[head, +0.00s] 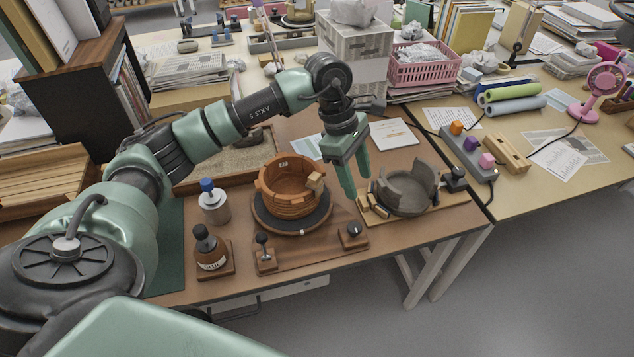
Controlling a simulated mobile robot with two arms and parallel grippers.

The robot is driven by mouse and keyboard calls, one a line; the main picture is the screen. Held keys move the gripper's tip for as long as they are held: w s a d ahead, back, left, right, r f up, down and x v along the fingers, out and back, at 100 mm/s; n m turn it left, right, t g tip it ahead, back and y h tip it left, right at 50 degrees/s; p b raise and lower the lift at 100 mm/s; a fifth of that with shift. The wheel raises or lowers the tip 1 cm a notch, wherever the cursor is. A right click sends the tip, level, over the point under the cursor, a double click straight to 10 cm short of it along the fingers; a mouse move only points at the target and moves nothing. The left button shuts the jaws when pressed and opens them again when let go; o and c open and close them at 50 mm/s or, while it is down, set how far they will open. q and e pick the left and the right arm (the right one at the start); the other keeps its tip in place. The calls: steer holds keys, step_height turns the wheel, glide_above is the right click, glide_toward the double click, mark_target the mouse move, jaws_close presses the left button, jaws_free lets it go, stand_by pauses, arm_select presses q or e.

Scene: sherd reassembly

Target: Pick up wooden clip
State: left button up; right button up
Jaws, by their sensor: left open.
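My left gripper (358,186) points down with its two green fingers apart and empty. It hangs between the orange-brown pot and the grey broken vessel, just above and behind small pale wooden clips (376,207). These clips stand at the left end of the wooden board under the grey vessel (404,192). Another pale wooden clip (315,183) sits on the right rim of the orange-brown pot (288,187), left of my fingers. The pot rests on a dark round turntable (291,219). My right gripper is out of view.
A blue-capped jar (213,203) and a dark bottle (207,249) stand left of the pot. Black-knobbed fittings (352,236) are in front of it. A sand tray (228,162) lies behind. Books and a pink basket (422,66) crowd the back.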

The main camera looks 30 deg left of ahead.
mark_target(315, 176)
arm_select(q)
steer(key=a+y, duration=0.1)
steer(key=a, duration=0.2)
steer(key=a+r+y, duration=0.1)
steer(key=a, duration=0.2)
steer(key=a+r+y, duration=0.1)
steer(key=a, duration=0.3)
steer(key=shift+s+g+y, duration=0.15)
steer(key=shift+g+y, duration=0.15)
steer(key=shift+y, duration=0.1)
steer(key=f+p, duration=0.1)
steer(key=f, duration=0.2)
steer(key=f+p, duration=0.1)
steer(key=f, duration=0.2)
steer(key=shift+s+a, duration=0.2)
steer(key=shift+f+p, duration=0.3)
steer(key=shift+f, duration=0.45)
steer(key=c, duration=0.9)
